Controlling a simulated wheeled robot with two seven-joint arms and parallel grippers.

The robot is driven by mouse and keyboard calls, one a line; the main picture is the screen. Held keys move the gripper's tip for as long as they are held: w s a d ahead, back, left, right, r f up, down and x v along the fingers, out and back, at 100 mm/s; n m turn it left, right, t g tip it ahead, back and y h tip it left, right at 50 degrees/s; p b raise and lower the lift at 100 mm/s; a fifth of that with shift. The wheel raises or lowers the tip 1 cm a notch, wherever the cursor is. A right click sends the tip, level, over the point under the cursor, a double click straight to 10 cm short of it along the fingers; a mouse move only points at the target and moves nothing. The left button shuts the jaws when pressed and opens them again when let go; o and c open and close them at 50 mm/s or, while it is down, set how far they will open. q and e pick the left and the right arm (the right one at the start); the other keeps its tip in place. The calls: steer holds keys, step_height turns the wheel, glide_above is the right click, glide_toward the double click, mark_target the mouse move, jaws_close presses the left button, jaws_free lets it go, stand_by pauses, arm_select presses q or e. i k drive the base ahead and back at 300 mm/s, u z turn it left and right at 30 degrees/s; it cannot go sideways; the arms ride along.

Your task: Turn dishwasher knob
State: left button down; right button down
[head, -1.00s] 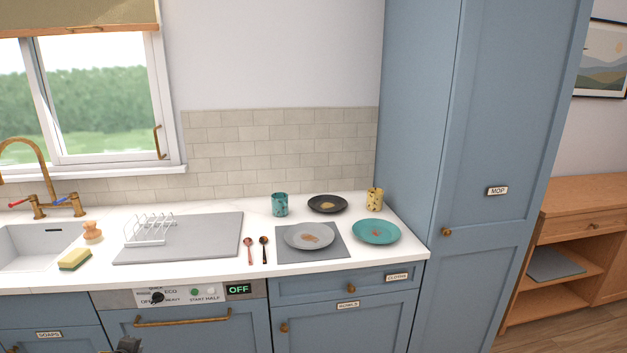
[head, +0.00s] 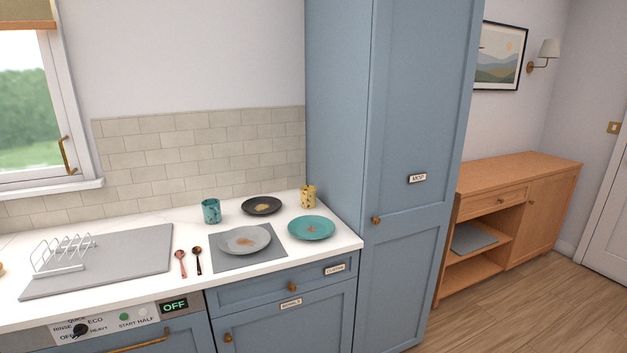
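The dishwasher knob (head: 81,329) is a black dial on the panel at the lower left of the head view. Labels around it read OFF, RINSE, QUICK, ECO and HEAVY; its exact pointing is too small to tell. The dishwasher (head: 185,334) has a blue front with a brass handle (head: 140,343), partly cut off by the lower edge. Its small display (head: 174,307) reads OFF in green, beside the START button (head: 124,317) and the HALF button (head: 141,311). Neither of my grippers is in view.
The white counter (head: 340,243) holds a toast rack (head: 62,258), two spoons, a grey plate (head: 244,240), a teal plate (head: 311,228), a black plate (head: 261,205) and two cups. A tall blue cabinet (head: 405,120) stands to the right. Wooden floor (head: 505,300) is clear at the lower right.

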mark_target(80, 329)
steer(key=u, duration=1.55)
steer(key=k, duration=0.45)
steer(key=z, duration=0.85)
steer(key=i, duration=1.3)
steer(key=u, duration=0.05)
